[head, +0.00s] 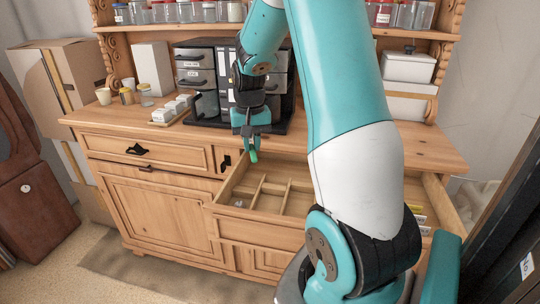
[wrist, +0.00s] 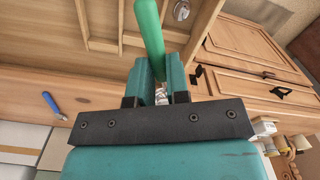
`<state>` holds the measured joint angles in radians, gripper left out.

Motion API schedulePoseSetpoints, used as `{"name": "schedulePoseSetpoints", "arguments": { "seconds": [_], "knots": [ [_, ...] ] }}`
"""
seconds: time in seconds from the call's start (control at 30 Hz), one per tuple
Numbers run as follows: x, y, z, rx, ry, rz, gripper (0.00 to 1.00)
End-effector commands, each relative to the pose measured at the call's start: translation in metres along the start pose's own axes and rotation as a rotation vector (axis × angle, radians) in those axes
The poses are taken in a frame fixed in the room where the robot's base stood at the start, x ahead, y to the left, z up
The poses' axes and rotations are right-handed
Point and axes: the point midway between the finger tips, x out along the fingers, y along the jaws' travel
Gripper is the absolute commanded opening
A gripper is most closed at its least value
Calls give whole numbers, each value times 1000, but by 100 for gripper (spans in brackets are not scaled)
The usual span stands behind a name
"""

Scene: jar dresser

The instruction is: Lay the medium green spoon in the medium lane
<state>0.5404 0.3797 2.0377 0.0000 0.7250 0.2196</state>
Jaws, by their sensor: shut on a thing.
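My gripper (head: 250,132) is shut on a green spoon (head: 254,156) and holds it by one end, above the rear left part of the open drawer (head: 232,213). In the wrist view my gripper (wrist: 160,82) has its teal fingers around the spoon (wrist: 148,28), whose green end points away; the other end is mostly hidden between the fingers. Thin wooden dividers (head: 258,190) split the left part of the drawer into lanes, and they also show in the wrist view (wrist: 82,22). I cannot tell which lane is the medium one.
A blue-handled thing (wrist: 53,105) lies on the wooden top in the wrist view. Black-and-grey drawer units (head: 195,78) stand behind my gripper. A tray of white blocks (head: 171,109) stands left of them.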

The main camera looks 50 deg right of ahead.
Motion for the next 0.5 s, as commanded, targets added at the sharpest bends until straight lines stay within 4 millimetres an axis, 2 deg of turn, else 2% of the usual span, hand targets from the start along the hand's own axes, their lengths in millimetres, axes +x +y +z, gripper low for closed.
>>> {"name": "schedulePoseSetpoints", "arguments": {
  "seconds": [0.2, 0.3, 0.5],
  "knots": [
    [58, 26, -2, 314, -10, 3, 0],
    [75, 32, 0, 389, -5, 2, 0],
    [90, 33, 1, 423, 2, 0, 0]
  ]
}}
